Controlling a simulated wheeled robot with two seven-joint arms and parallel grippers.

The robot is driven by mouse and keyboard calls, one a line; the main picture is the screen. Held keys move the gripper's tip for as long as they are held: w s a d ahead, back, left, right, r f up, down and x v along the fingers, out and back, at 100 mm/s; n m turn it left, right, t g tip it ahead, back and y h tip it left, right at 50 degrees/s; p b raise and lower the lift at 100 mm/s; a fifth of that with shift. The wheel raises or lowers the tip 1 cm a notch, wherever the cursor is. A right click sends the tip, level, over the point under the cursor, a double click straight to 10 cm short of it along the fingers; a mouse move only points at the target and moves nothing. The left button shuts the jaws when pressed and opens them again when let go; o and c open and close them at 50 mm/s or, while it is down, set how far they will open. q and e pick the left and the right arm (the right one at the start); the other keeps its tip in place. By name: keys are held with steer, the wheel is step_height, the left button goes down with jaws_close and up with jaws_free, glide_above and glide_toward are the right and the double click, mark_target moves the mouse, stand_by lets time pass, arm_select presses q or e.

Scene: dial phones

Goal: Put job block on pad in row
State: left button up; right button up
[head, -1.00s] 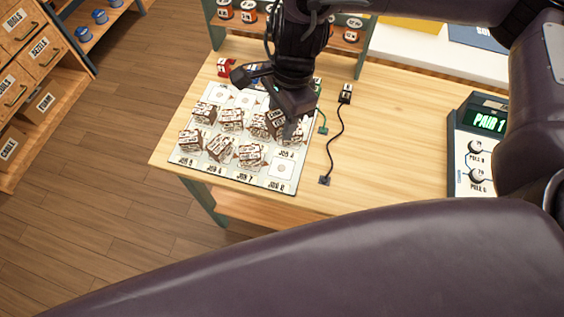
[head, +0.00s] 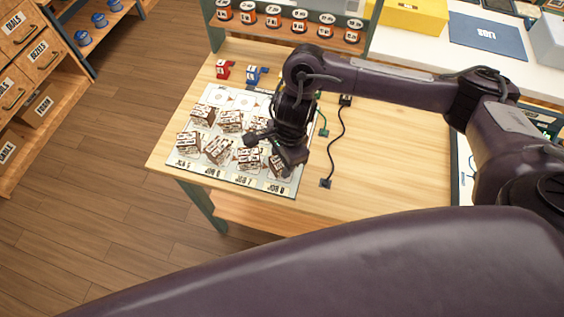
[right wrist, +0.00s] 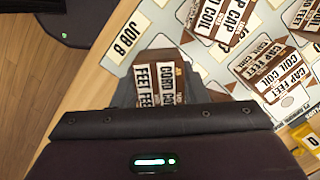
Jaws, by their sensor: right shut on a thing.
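My right gripper (head: 273,150) is over the front right corner of the printed mat. It is shut on a brown job block with white labels (head: 278,171). The right wrist view shows this block (right wrist: 160,84) between the fingers, with "CORD" and "FEET" labels, beside the "JOB 8" print (right wrist: 128,38). The block is at the JOB 8 pad; whether it touches the mat I cannot tell. Several similar blocks (head: 218,150) sit in rows on the mat (head: 205,177), to the left of and behind the gripper. My left gripper is not in view.
A red piece (head: 223,69) and a blue piece (head: 254,75) stand behind the mat. A black cord (head: 341,138) lies to the right. Several labelled cups (head: 273,15) stand on the rack behind. The table's front right (head: 390,170) is clear.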

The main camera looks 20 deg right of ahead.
steer(key=shift+f, duration=0.75)
steer(key=shift+f, duration=0.1)
steer(key=o, duration=1)
